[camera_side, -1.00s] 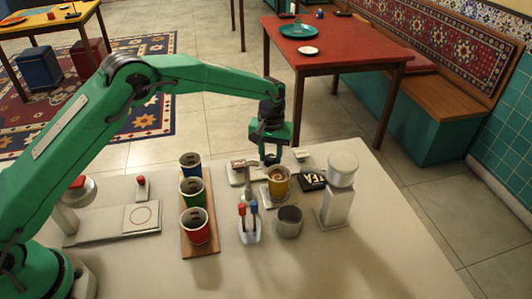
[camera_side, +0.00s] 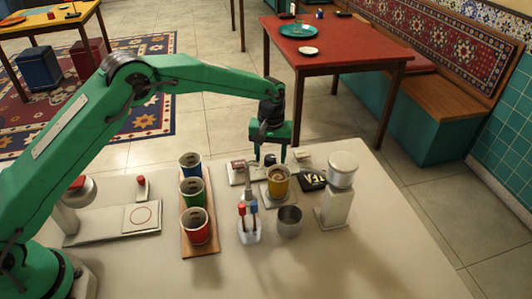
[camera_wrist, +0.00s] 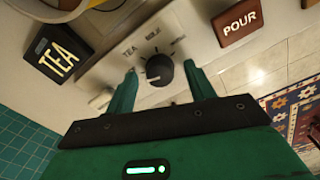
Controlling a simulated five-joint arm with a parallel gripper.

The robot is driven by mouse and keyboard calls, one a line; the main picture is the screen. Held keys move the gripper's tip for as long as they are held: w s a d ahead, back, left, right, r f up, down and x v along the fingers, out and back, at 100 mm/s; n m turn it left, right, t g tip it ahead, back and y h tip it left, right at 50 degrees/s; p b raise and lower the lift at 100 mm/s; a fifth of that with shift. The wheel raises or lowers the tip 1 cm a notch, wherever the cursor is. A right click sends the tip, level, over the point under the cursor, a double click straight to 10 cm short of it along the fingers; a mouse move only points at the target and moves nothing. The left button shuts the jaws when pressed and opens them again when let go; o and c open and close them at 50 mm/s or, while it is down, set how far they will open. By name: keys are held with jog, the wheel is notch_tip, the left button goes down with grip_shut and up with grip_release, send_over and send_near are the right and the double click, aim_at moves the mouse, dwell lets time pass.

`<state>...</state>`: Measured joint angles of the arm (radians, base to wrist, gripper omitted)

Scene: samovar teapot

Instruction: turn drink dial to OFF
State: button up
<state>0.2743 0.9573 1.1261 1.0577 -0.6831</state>
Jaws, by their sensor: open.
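The dark round drink dial (camera_wrist: 159,70) sits on a pale panel in the wrist view. Printed words TEA, MILK and a third, unreadable label surround it. A small pale mark shows on its lower-left side; I cannot tell its exact setting. My green gripper (camera_wrist: 162,84) is open, one finger on either side of the dial, with gaps visible between fingers and dial. In the side view my gripper (camera_side: 270,154) points down behind the yellow cup (camera_side: 278,180), and the dial cannot be made out there.
A brown POUR button (camera_wrist: 238,22) and a black TEA sign (camera_wrist: 58,48) flank the dial. A grey metal cup (camera_side: 289,221), a holder with red and blue handles (camera_side: 249,232), a white grinder-like device (camera_side: 338,190) and a wooden cup rack (camera_side: 205,248) stand nearer the camera.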

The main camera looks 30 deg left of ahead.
jog(key=shift+r, duration=3.85)
jog(key=shift+r, duration=0.15)
jog(key=shift+s+a+r, duration=0.1)
jog(key=shift+a+r, duration=0.05)
jog(key=shift+r, duration=0.1)
notch_tip(320, 180, up, 10)
jog(key=m+t, duration=0.1)
send_over(269, 157)
jog(key=s+a, duration=0.5)
jog(key=s, duration=0.1)
jog(key=s+a+r+m+t, duration=0.1)
jog(key=s+a+r+t, duration=0.1)
jog(key=s+a+r, duration=0.5)
jog(key=s+a+f+m+t, duration=0.1)
jog(key=s+a, duration=0.1)
jog(key=s, duration=0.9)
jog(key=s+a+f+m+t, duration=0.1)
jog(key=s+a, duration=0.1)
jog(key=s, duration=0.9)
jog(key=shift+s+f+m+t, duration=0.3)
jog(key=shift+s, duration=0.05)
